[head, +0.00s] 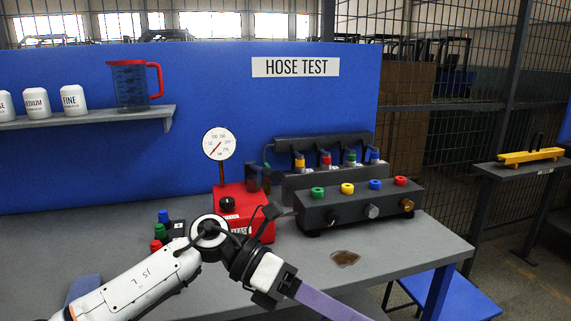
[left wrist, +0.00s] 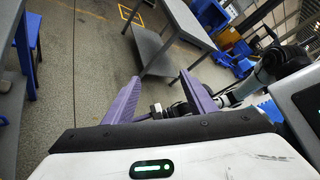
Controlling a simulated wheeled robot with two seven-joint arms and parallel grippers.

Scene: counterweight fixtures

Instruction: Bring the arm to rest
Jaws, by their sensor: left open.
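My left arm comes in from the lower left of the head view, across the front of the grey bench (head: 120,215). My left gripper (head: 338,304) points to the lower right, past the bench's front edge, and its purple fingers run out of the picture at the bottom. In the left wrist view the left gripper (left wrist: 160,78) is open, with its two purple fingers well apart. Nothing is held between them. My right gripper is not seen in the head view.
A red gauge unit (head: 232,205) stands close behind my left wrist. A black box with coloured knobs (head: 350,206) is right of it. A blue stool (head: 455,293) stands at the lower right.

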